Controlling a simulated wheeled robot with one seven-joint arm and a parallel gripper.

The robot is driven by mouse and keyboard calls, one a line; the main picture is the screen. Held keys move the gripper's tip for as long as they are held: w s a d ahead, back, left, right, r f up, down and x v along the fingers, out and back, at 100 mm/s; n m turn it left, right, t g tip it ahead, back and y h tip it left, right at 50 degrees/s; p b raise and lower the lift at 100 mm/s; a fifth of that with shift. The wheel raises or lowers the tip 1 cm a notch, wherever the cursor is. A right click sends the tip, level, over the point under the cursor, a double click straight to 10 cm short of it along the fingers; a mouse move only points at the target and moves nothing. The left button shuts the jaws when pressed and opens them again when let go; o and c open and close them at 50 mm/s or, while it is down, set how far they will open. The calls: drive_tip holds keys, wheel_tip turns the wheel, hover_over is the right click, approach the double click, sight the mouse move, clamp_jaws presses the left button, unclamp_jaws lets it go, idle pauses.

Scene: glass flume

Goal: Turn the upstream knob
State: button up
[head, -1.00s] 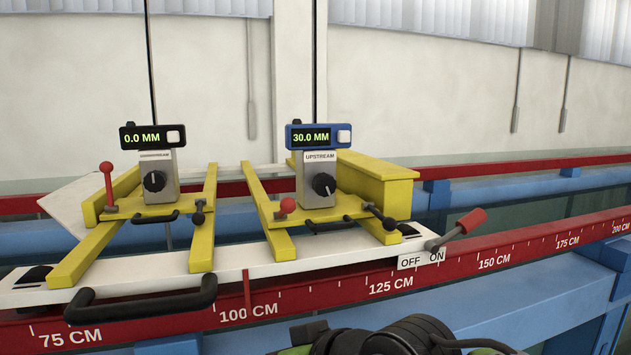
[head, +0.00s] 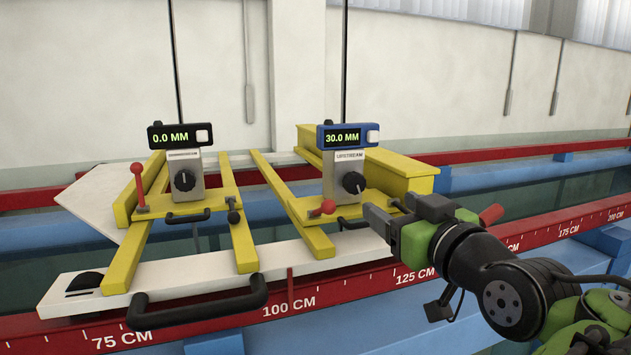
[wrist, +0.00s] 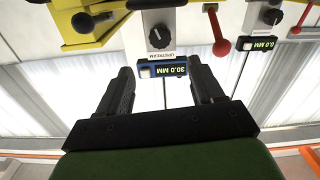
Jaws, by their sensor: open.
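The upstream knob (head: 354,183) is black with a pale pointer line, on the front of a grey box labelled UPSTREAM (head: 343,165). A blue display (head: 347,136) above it reads 30.0 MM. In the wrist view, which is upside down, the upstream knob (wrist: 160,36) sits beyond the fingertips, near the top. My gripper (head: 382,215) is open and empty, in front of the knob and below it to the right, apart from it. In the wrist view my gripper (wrist: 160,75) shows two separated fingers with the blue display between them.
A similar downstream knob (head: 184,180) with a black display reading 0.0 MM stands at left. Yellow rails (head: 290,205) and a black carriage handle (head: 197,305) lie in front.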

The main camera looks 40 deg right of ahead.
sight(357, 185)
drive_tip(key=p+x, duration=0.3)
drive_tip(key=x, duration=0.8)
drive_tip(key=shift+w, duration=0.15)
drive_tip(key=c, duration=1.1)
drive_tip(key=shift+o, duration=0.2)
drive_tip(key=shift+f+b, duration=0.15)
drive_tip(key=shift+b, duration=0.25)
